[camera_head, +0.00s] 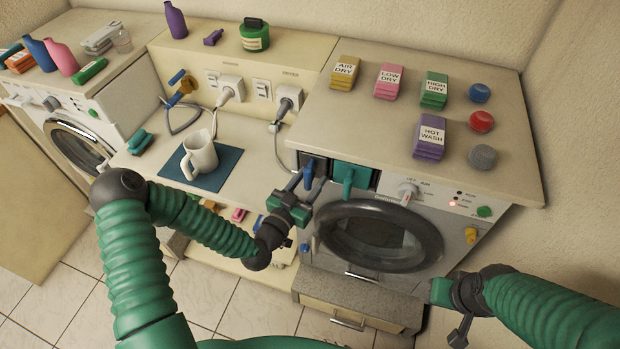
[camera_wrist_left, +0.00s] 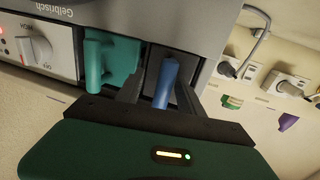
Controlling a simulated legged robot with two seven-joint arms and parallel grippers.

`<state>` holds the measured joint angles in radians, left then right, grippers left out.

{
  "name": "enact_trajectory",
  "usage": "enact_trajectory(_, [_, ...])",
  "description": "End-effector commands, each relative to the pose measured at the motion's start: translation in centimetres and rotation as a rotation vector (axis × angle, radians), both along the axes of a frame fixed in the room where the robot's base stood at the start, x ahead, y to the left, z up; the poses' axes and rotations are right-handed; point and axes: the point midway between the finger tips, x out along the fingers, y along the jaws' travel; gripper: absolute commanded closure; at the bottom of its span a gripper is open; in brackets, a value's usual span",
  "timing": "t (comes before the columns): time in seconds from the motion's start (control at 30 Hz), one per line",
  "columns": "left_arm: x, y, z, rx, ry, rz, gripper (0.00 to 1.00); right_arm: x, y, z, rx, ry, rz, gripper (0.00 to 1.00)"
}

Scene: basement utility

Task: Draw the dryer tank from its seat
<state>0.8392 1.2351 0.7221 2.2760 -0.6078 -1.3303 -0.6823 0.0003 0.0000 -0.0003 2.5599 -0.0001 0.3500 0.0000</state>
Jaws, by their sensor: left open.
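The dryer (camera_head: 452,220) stands at the right, with a round dark door. Its upper left front has two side-by-side slots. One holds a teal block with a teal grip (camera_head: 349,176); the other has a dark front with an upright blue handle (camera_head: 309,172). I cannot tell which is the tank. My left gripper (camera_head: 305,184) is open at the blue-handled slot. In the left wrist view the blue handle (camera_wrist_left: 166,84) lies between its two dark fingers, and the teal block (camera_wrist_left: 108,65) is beside them. My right gripper (camera_head: 462,318) is low at the right, apart from the dryer front; its fingers are unclear.
Labelled coloured stacks (camera_head: 433,136) and round knobs (camera_head: 481,121) lie on the dryer top. A white mug (camera_head: 201,153) stands on a blue mat (camera_head: 228,163) left of my left gripper. Cords (camera_head: 278,143) hang from wall sockets behind. A grey ledge (camera_head: 350,292) projects below the dryer door.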

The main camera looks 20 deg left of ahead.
Motion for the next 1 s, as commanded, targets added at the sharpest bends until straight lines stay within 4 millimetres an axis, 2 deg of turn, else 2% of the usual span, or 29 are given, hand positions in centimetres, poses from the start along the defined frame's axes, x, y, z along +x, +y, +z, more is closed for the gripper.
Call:
enact_trajectory(0.27, [0.27, -0.01, -0.04, 0.001, 0.0, 0.001, 0.55, -0.01, 0.02, 0.0, 0.0, 0.0, 0.001, 0.64])
enact_trajectory(0.6, [0.26, -0.07, -0.02, 0.002, 0.0, 0.0, 1.0, -0.01, 0.01, 0.0, 0.0, 0.0, 0.0, 0.64])
enact_trajectory(1.0, [0.27, 0.0, 0.0, 0.001, -0.002, 0.001, 1.0, 0.0, 0.02, 0.01, 0.0, 0.0, 0.001, 0.64])
